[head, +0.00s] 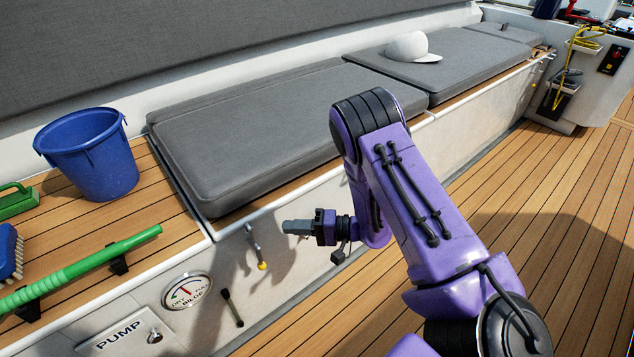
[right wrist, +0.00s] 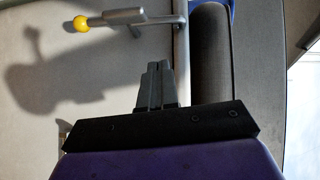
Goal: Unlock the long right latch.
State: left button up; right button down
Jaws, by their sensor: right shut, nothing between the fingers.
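A metal lever latch (head: 254,245) with a yellow ball tip is on the white side panel of the bench, below the front edge of the grey cushion. In the head view it hangs down, with the yellow ball at its lower end. It also shows in the right wrist view (right wrist: 132,17) as a grey bar with the ball at its left end. My right gripper (head: 288,227) is shut and empty, to the right of the latch and apart from it. In the right wrist view its closed fingertips (right wrist: 157,66) point toward the latch's pivot end. My left gripper is out of view.
Grey cushions (head: 250,130) lie along the bench, with a white cap (head: 411,47) on one. A blue bucket (head: 90,155) and green-handled pole (head: 80,268) are at left. A gauge (head: 186,291) and black-tipped handle (head: 231,307) are below the latch. The wooden deck (head: 560,200) is clear.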

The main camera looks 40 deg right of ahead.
jog(key=v, duration=0.7)
jog(key=shift+f+p, duration=0.3)
jog(key=shift+p, duration=0.15)
